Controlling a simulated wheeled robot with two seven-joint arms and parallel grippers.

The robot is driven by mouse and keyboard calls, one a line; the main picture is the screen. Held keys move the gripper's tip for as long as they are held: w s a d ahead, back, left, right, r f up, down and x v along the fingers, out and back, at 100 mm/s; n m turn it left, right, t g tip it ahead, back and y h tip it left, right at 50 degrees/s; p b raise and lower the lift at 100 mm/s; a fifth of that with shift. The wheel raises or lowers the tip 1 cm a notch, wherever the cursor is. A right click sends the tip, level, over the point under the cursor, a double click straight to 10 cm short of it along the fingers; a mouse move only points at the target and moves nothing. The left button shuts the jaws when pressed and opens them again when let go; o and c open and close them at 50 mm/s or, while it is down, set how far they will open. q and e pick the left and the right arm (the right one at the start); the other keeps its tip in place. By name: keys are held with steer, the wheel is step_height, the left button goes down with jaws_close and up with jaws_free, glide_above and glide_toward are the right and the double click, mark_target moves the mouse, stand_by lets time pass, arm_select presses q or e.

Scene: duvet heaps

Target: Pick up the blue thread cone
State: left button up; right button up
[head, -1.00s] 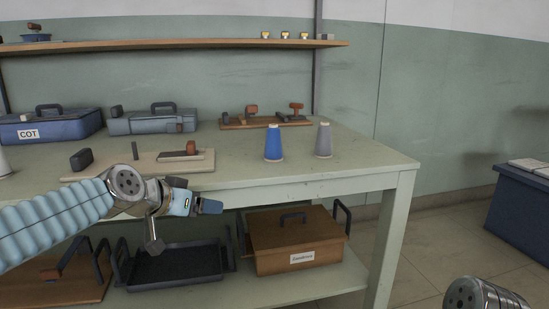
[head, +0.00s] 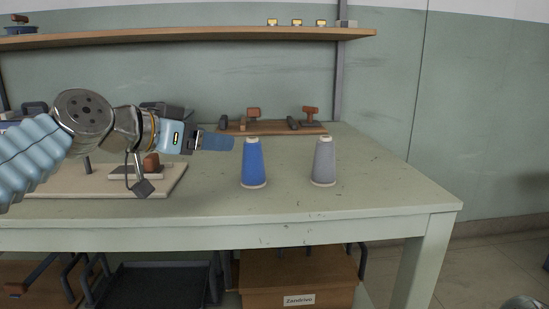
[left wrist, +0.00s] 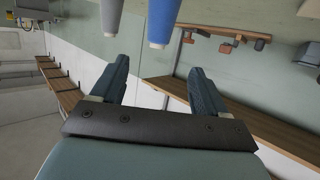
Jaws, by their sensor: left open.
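The blue thread cone (head: 253,166) stands upright on the pale green workbench (head: 330,205), near its front right part. In the left wrist view the blue cone (left wrist: 162,22) shows at the top edge, ahead of the fingertips and roughly between their lines. My left gripper (head: 220,142) is open and empty, just left of the cone's upper part in the head view. In the left wrist view its two fingers (left wrist: 159,65) are spread apart with nothing between them. My right gripper is not in view.
A grey thread cone (head: 324,163) stands upright to the right of the blue one, with a gap between. A wooden board with tools (head: 275,128) lies behind. A pale board (head: 60,183) lies left, below my arm. A wall shelf (head: 180,41) runs above. The bench's right end is clear.

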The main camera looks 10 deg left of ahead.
mark_target(245, 142)
arm_select(q)
steer(key=x, duration=0.8)
steer(key=shift+w+d+f, duration=0.1)
steer(key=shift+w+d, duration=0.1)
steer(key=shift+w, duration=0.05)
steer(key=x, duration=0.5)
steer(key=shift+d+f+b, duration=0.15)
steer(key=shift+b, duration=0.2)
steer(key=c, duration=1)
steer(key=shift+c, duration=0.7)
